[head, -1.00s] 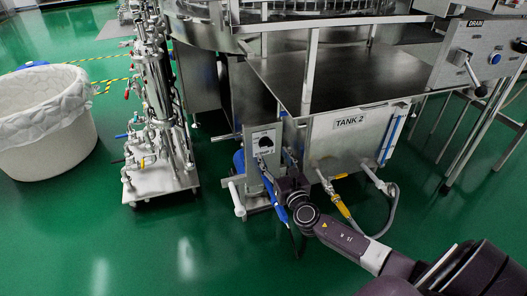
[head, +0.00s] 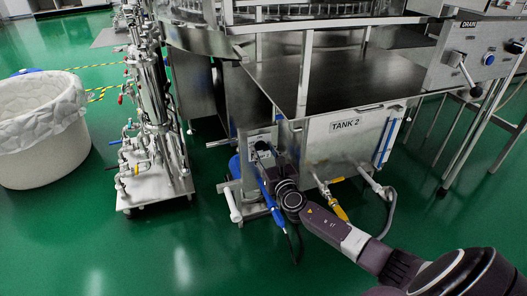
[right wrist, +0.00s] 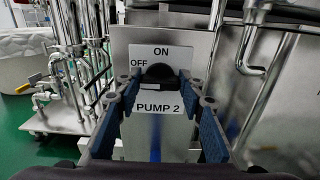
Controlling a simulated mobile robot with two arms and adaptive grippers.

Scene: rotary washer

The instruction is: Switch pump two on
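The pump two switch is a black knob (right wrist: 160,74) on a white plate (right wrist: 175,53) marked ON above, OFF at the left and PUMP 2 below. The knob looks roughly crosswise; its exact pointing is hard to tell. My right gripper (right wrist: 160,88) faces the plate, its blue-padded fingers spread apart on either side of the knob. I cannot tell whether the fingertips touch it. In the head view, my right gripper (head: 265,158) is at the switch panel (head: 249,141) and hides most of the plate. My left gripper is not in view.
The TANK 2 box (head: 345,150) stands just right of the switch, under a flat metal top (head: 335,80). Pipework on a wheeled base (head: 155,188) stands at the left, with a white lined bin (head: 40,140) beyond. Green floor is clear in front.

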